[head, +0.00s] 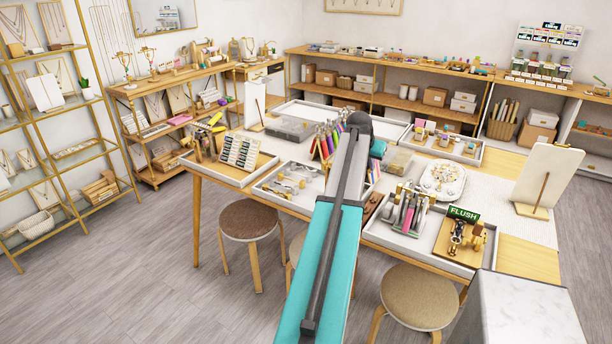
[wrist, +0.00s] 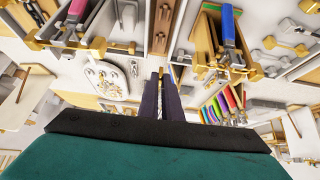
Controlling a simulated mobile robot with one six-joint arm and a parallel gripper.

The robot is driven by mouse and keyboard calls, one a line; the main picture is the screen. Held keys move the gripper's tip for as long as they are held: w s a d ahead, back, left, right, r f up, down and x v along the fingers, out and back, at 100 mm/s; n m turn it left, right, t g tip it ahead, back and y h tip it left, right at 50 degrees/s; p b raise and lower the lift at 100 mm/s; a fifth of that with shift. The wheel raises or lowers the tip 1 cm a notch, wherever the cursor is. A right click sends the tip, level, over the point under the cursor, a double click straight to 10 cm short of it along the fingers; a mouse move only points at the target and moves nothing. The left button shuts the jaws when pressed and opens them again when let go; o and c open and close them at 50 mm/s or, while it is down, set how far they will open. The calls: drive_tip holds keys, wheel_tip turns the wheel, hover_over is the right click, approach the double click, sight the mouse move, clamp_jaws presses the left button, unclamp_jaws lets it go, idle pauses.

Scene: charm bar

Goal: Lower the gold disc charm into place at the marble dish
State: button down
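The marble dish (head: 443,194) is a pale, scalloped tray with small gold pieces on it, on the right half of the table. It also shows in the wrist view (wrist: 92,73), left of my gripper. My gripper (wrist: 161,74) points away over the table with its two dark fingers close together. A thin gold sliver shows at the fingertips, which looks like the gold disc charm edge-on; most of it is hidden by the fingers. My gripper is apart from the dish. In the head view my own arm hides the gripper and the charm.
A tray of pliers (head: 410,208) and a green FLUSH sign (head: 463,214) stand in front of the dish. A compartment tray (head: 468,154) lies behind it, and a white upright board (head: 546,176) stands to the right. Colored-handled tools (head: 328,142) stand left of my arm.

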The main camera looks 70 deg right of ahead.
drive_tip(key=w+a+r+n+t, duration=0.15)
drive_tip(key=w+a, duration=0.25)
drive_tip(key=w, duration=1.1)
drive_tip(key=w+a+f+n+t, duration=0.1)
drive_tip(key=w+a+n, duration=0.3)
drive_tip(key=w, duration=1.2)
drive_tip(key=w+a+n+t+y+b, duration=0.1)
drive_tip(key=w+a+n+t+b, duration=0.15)
drive_tip(key=w+a, duration=2.05)
drive_tip(key=w+a+f+n+t+y, duration=0.15)
drive_tip(key=w+a, duration=0.35)
drive_tip(key=a, duration=0.5)
drive_tip(key=w+a+r+n, duration=0.1)
drive_tip(key=w+a+n, duration=0.25)
drive_tip(key=a, duration=0.55)
drive_tip(key=w+a+f+n+t+y, duration=0.1)
drive_tip(key=w+a, duration=0.4)
drive_tip(key=a, duration=0.5)
drive_tip(key=s+a+f+n+y, duration=0.1)
drive_tip(key=a+n, duration=0.2)
drive_tip(key=a, duration=0.9)
drive_tip(key=s+a+n+y, duration=0.1)
drive_tip(key=a+n+y, duration=0.1)
drive_tip(key=a, duration=1.1)
drive_tip(key=shift+s+a+f+n+b, duration=0.25)
drive_tip(key=shift+a+f+n+b, duration=0.1)
drive_tip(key=shift+n, duration=0.25)
